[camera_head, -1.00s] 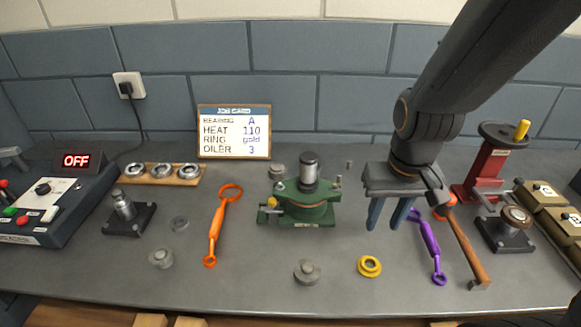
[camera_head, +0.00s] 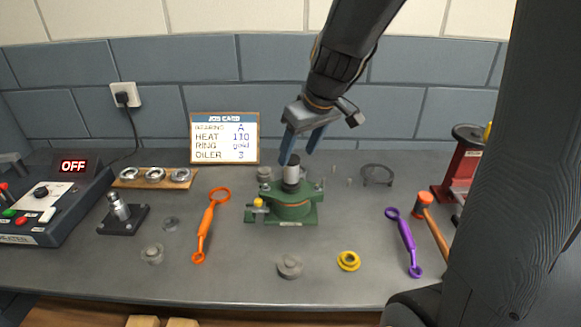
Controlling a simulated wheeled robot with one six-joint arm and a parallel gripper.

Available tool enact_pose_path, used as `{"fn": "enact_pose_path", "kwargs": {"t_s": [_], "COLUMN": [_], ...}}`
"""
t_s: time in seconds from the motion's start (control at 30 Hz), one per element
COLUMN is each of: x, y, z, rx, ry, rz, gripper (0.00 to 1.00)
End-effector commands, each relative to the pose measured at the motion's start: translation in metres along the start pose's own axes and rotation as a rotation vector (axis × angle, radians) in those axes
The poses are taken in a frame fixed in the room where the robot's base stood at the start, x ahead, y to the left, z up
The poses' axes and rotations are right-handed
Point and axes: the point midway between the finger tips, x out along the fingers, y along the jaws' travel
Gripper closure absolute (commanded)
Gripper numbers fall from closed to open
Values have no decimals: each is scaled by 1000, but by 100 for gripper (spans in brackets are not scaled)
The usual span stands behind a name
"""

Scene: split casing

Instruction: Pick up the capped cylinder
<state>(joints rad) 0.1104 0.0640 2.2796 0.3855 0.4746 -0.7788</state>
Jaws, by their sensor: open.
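The capped cylinder (camera_head: 291,175), pale metal with a dark top, stands upright in the middle of the green split casing (camera_head: 288,213). I cannot tell whether a finger touches the cap.
A job card (camera_head: 224,138) stands behind. An orange wrench (camera_head: 208,225) lies left of the casing. A grey flanged part (camera_head: 290,267), a yellow ring (camera_head: 348,261) and a purple wrench (camera_head: 404,240) lie in front and right. My dark arm link hides the right side.

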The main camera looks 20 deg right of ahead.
Motion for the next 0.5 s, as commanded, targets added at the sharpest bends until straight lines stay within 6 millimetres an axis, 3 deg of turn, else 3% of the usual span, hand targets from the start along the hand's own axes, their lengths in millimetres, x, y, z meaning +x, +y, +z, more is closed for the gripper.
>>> {"fn": "enact_pose_path", "kwargs": {"t_s": [0.5], "x": [46], "y": [0], "z": [-1], "rx": [-2], "ry": [-3], "rz": [-2], "gripper": [43]}}
